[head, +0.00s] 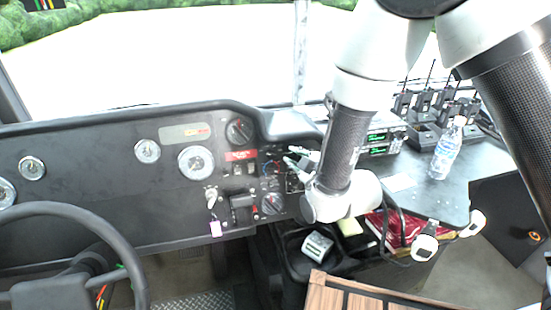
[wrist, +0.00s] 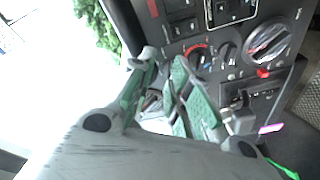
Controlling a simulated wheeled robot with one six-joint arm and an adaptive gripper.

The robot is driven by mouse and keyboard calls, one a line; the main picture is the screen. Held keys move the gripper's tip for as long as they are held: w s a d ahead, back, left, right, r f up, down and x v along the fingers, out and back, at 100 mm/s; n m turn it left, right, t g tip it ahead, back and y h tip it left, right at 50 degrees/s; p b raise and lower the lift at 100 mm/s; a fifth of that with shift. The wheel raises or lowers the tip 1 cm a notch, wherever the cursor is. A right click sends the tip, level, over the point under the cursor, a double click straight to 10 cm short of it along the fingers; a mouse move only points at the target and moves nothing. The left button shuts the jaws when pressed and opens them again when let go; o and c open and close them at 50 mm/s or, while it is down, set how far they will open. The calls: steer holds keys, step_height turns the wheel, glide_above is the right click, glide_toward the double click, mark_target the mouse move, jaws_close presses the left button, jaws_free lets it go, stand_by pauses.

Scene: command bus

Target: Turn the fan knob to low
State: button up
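The dash's small climate panel (head: 274,168) has red and blue markings in the head view; my gripper and arm partly cover it. In the wrist view a small knob with a red arc (wrist: 199,57) and another small dark knob (wrist: 228,54) show beyond the fingers. I cannot read which one is the fan knob or its setting. My gripper (head: 294,157) is at the right part of the dash, close to this panel. In the wrist view its green-padded fingers (wrist: 164,60) are apart, with no held object clear between them. Contact with a knob cannot be made out.
A large round dial (head: 272,203) sits below the panel, another (head: 239,130) above left. The steering wheel (head: 75,215) is far left. A radio (head: 378,142) and a water bottle (head: 447,150) stand right, behind my arm.

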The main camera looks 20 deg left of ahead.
mark_target(273, 156)
steer(key=shift+n+y, duration=0.5)
steer(key=shift+n, duration=0.2)
steer(key=w+a+f, duration=0.1)
steer(key=a, duration=0.1)
steer(key=w+a+f, duration=0.1)
steer(key=a, duration=0.2)
steer(key=w+a+f, duration=0.1)
steer(key=a, duration=0.1)
steer(key=shift+a+f, duration=0.2)
jaws_close()
